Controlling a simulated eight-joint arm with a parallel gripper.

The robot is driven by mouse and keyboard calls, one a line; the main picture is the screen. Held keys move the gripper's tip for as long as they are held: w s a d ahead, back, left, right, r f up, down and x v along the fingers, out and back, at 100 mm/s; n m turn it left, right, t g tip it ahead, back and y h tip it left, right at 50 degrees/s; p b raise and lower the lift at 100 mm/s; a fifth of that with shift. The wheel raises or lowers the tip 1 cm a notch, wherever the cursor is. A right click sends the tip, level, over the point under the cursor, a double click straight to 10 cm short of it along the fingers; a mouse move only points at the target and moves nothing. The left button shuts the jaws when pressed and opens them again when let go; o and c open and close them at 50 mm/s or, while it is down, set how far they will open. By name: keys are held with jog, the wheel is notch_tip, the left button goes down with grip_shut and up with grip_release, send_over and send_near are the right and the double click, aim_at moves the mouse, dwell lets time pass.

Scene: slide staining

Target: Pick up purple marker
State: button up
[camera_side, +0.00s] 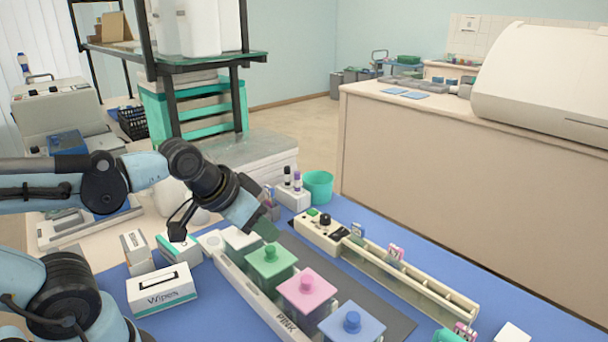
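Two markers stand upright in a small white holder (293,199) at the back of the blue mat. One has a purple-toned cap and looks like the purple marker (297,182). The other marker (287,175) beside it has a dark cap. My gripper (266,222) points down and to the right, in front and to the left of the holder in the picture, above the back end of the staining row. It appears apart from the markers. Its fingertips are small and partly lost against the things behind, so their opening is not clear.
A teal cup (318,186) stands right beside the holder. Staining jars with green (270,265), pink (306,291) and blue (352,323) lids form a row in front. A long cream rack (410,278) lies to the right. A Wipes box (162,289) stands at the left.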

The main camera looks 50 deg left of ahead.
jog(key=w+a+r, duration=0.3)
jog(key=w+r, duration=0.1)
jog(key=w, duration=0.1)
jog(key=n+g, duration=0.2)
jog(key=g, duration=0.1)
send_near(297, 173)
jog(key=shift+t+y, duration=0.3)
jog(key=shift+y, duration=0.1)
jog(key=x, duration=1.1)
jog(key=shift+s+d+f, duration=0.1)
jog(key=shift+s+d, duration=0.2)
jog(key=shift+s, duration=0.05)
jog(key=shift+c, duration=0.2)
grip_shut()
